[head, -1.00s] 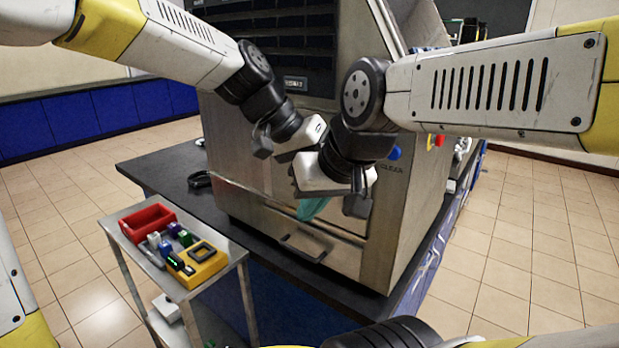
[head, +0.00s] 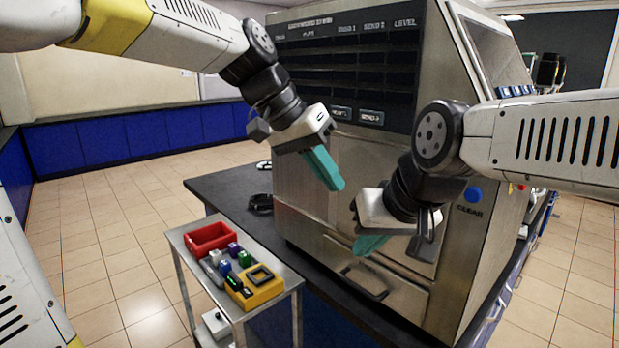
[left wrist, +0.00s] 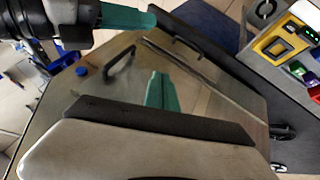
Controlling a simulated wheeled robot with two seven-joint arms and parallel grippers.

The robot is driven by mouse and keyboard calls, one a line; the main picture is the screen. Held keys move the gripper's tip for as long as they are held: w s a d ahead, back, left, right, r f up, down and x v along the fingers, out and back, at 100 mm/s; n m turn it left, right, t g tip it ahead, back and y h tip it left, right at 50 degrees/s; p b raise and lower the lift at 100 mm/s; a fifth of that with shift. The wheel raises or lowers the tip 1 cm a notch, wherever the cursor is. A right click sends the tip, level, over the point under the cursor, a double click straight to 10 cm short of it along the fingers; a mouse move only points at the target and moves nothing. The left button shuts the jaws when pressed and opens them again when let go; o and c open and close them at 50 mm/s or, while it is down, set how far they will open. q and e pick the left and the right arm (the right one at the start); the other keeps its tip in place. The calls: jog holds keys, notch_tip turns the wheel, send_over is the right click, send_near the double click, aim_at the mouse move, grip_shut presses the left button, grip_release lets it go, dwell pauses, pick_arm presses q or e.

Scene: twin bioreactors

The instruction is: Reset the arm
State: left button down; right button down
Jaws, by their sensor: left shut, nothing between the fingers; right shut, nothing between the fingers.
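My left gripper (head: 325,168) is in the middle of the head view, in the air in front of the steel machine (head: 345,165). Its teal fingers are shut with nothing between them, and they show in the left wrist view (left wrist: 161,90). My right gripper (head: 370,245) is lower and to the right, in front of the machine's lower front. Its teal fingers are shut and empty, and partly hidden by its own body. It also shows at the top left of the left wrist view (left wrist: 125,18). The two grippers are apart.
The machine stands on a dark bench (head: 215,190). A small steel cart (head: 270,313) at lower left carries a red tray (head: 208,238), a yellow device (head: 257,290) and several small coloured pieces. A dark looped item (head: 260,204) lies on the bench. Tiled floor is clear at left.

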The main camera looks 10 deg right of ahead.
pick_arm(q)
jog(key=s+a+f+n+t+y, duration=0.1)
jog(key=s+a+f+n, duration=0.1)
jog(key=a, duration=0.6)
jog(key=s+a+f+n+t+y, duration=0.2)
jog(key=s+a+f+n, duration=0.1)
jog(key=a, duration=0.5)
jog(key=s+a+f+n+t+y, duration=0.1)
jog(key=s+a+f+n+t, duration=0.1)
jog(key=a, duration=0.5)
jog(key=shift+s+a+f+n+y, duration=0.35)
jog(key=shift+s+f, duration=0.25)
jog(key=shift+f, duration=0.25)
